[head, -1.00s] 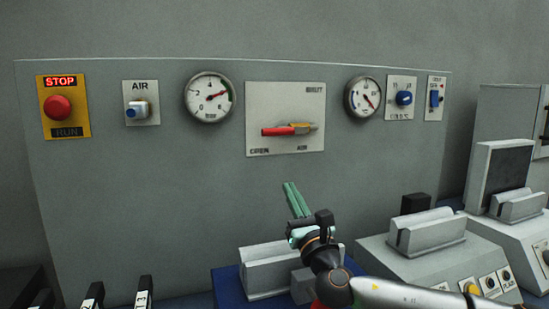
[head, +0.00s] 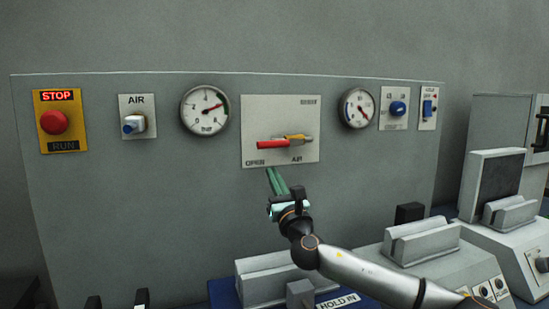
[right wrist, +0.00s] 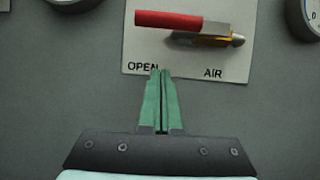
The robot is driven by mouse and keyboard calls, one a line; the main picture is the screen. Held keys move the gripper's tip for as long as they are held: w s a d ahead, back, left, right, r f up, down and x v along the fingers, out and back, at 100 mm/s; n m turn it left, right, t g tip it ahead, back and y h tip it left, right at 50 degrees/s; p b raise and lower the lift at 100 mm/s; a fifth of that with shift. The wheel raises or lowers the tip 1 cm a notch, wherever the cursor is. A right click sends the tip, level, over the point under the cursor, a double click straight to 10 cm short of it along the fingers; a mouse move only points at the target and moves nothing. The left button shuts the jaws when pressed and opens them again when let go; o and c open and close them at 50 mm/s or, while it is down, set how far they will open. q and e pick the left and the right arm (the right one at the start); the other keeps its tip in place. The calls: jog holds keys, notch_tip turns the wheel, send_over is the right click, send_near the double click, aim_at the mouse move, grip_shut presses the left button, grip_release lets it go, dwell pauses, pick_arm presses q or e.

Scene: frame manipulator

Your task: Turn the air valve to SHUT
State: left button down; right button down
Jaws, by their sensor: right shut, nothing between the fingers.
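The air valve is a red lever (head: 258,145) on a brass body (head: 295,139), mounted on a pale plate (head: 255,115). The red lever lies level and points left, above the word OPEN at the plate's lower left. A second label at the plate's upper right is too blurred to read now. My right gripper (head: 271,174), with green fingers, is shut and empty just below the plate's lower edge, under the lever. In the right wrist view the lever (right wrist: 168,19) is above the fingertips (right wrist: 160,72), apart from them.
The grey panel also carries a red stop button (head: 54,122), an AIR knob (head: 133,124), two gauges (head: 205,110) (head: 357,108) and blue switches (head: 398,108) at right. Grey fixtures (head: 425,240) stand below at right. The panel left of my gripper is clear.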

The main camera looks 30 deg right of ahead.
aim_at(280, 144)
pick_arm(q)
jog(key=shift+s+a+r+p, duration=0.1)
jog(key=shift+a+r+p, duration=0.25)
jog(key=shift+r+p, duration=0.35)
pick_arm(e)
jog(key=r, duration=0.4)
jog(key=shift+s, duration=0.2)
pick_arm(q)
jog(key=shift+s+f, duration=0.15)
jog(key=shift+s, duration=0.05)
pick_arm(e)
jog(key=shift+w+r, duration=0.1)
pick_arm(q)
jog(key=shift+s, duration=0.7)
pick_arm(e)
jog(key=shift+a+r+m+h, duration=0.2)
jog(key=shift+r+m+h, duration=0.15)
jog(key=shift+m, duration=0.55)
